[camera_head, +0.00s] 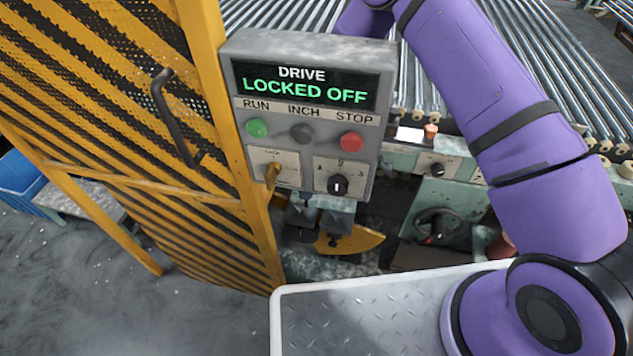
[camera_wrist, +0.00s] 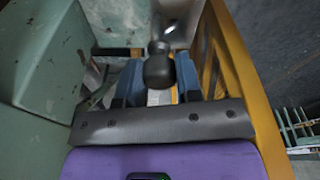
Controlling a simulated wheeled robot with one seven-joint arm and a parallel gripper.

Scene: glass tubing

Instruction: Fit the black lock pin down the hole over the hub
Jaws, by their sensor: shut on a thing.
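In the wrist view the black lock pin (camera_wrist: 158,66) shows as a dark rounded knob between the two blue fingers of my gripper (camera_wrist: 158,80). My gripper is shut on it. A paler metal part (camera_wrist: 170,28) lies just beyond the knob; I cannot tell whether the pin touches it. The pin's lower end, the hole and the hub are not clearly visible. A yellow curved plate (camera_head: 350,241) and dark grey blocks show below that box.
The control box (camera_head: 302,108) reads "DRIVE LOCKED OFF". A yellow mesh guard (camera_head: 110,120) stands at left, and its yellow post (camera_wrist: 238,75) is close on the right in the wrist view. A green machine housing (camera_wrist: 40,60) is close on the left. A roller conveyor (camera_head: 290,15) lies behind.

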